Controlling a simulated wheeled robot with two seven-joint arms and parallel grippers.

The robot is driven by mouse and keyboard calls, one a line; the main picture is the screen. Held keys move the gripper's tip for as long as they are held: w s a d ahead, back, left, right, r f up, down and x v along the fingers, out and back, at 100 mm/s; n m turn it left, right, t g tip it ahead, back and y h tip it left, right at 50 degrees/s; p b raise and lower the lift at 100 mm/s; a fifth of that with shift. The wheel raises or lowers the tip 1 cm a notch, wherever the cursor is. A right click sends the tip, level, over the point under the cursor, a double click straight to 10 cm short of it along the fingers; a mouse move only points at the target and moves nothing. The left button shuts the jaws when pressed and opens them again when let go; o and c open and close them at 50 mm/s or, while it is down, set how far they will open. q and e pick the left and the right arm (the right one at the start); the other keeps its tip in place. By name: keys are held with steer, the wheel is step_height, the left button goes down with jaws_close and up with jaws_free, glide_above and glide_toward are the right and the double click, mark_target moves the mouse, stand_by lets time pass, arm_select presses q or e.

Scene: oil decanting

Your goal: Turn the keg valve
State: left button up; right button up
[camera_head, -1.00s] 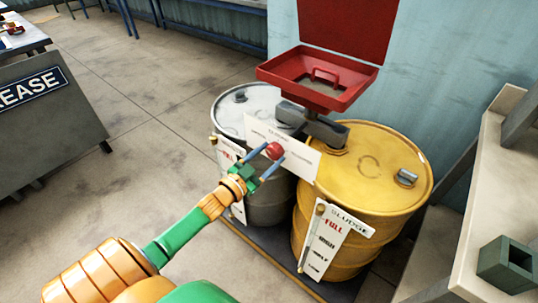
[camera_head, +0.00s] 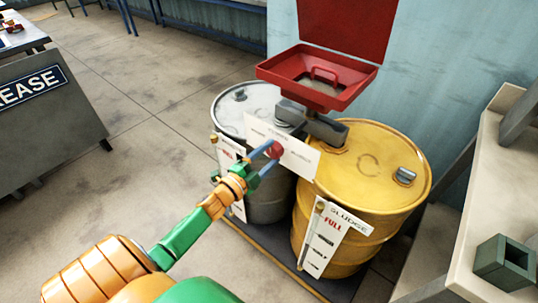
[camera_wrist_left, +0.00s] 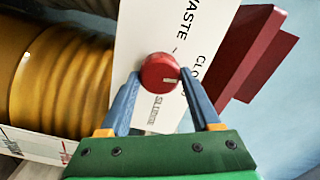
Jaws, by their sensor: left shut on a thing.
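The red round valve knob (camera_head: 274,151) sits on a white label plate (camera_head: 300,157) in front of the two drums. My left gripper (camera_head: 275,150) has its blue fingers on either side of the knob and is shut on it. In the left wrist view the knob (camera_wrist_left: 159,72) is between the fingertips, with a pale pointer mark toward its right side. The plate (camera_wrist_left: 205,35) shows "WASTE", part of "CLO" and "SLUDGE" there. My right gripper is not in view.
A yellow drum (camera_head: 370,180) labelled "SLUDGE" and a grey drum (camera_head: 265,205) stand side by side. A red funnel tray (camera_head: 330,101) with a raised lid is above them. A pale bench (camera_head: 480,210) with a grey-green block (camera_head: 505,262) is at right.

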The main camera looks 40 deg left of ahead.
arm_select(q)
steer(key=shift+f+m, duration=0.1)
steer(key=shift+m, duration=0.7)
steer(key=o, duration=1.4)
steer(key=s, duration=0.7)
steer(key=shift+a, duration=0.25)
